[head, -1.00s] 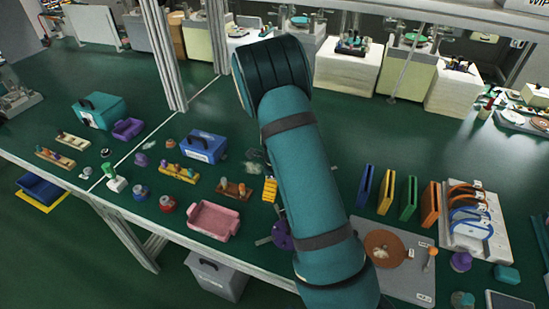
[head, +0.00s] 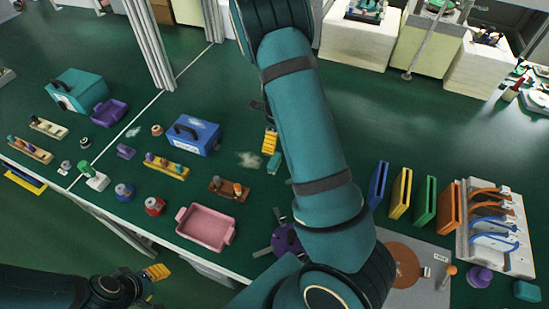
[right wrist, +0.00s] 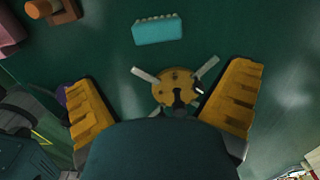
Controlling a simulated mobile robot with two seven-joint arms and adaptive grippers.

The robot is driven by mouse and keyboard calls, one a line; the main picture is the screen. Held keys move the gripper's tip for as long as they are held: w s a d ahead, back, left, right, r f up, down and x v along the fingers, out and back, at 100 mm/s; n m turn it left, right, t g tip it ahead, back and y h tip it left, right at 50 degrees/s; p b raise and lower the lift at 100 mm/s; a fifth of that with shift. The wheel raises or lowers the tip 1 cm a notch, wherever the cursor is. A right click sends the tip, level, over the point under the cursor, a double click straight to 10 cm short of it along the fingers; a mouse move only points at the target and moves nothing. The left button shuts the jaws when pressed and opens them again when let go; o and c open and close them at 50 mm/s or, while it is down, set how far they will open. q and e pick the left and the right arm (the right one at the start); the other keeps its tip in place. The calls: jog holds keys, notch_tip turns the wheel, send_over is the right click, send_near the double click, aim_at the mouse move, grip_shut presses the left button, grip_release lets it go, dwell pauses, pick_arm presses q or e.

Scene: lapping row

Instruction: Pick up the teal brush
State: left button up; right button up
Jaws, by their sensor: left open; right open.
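The teal brush (head: 274,163) lies on the green bench, just left of my right forearm in the head view. In the right wrist view it is a teal block (right wrist: 157,29) with a row of pale bumps along its far edge, at the top centre, beyond the fingertips. My right gripper (right wrist: 168,100) is open, its two yellow fingers wide apart and not touching the brush. In the head view one yellow finger shows near the brush; my arm hides the rest. My left gripper (head: 156,272) is open at the lower left, in front of the bench edge, far from the brush.
A yellow disc with metal spokes (right wrist: 176,88) lies in view between the right fingers. A purple spoked disc (head: 287,240) is beside my right arm. A pink tray (head: 205,227), blue box (head: 193,135) and wooden peg holder (head: 229,187) stand left of the brush.

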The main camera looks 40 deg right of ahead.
aim_at(275, 163)
notch_tip(275, 163, down, 7)
jog(key=shift+f+b, duration=0.1)
jog(key=shift+b, duration=0.65)
jog(key=shift+w+a+f+b, duration=0.15)
jog(key=shift+f+b, duration=0.15)
jog(key=shift+f, duration=1.15)
jog(key=shift+a+f+b, duration=0.1)
jog(key=shift+f+b, duration=0.2)
jog(key=shift+f, duration=1.1)
jog(key=c, duration=0.9)
jog(key=shift+c, duration=0.2)
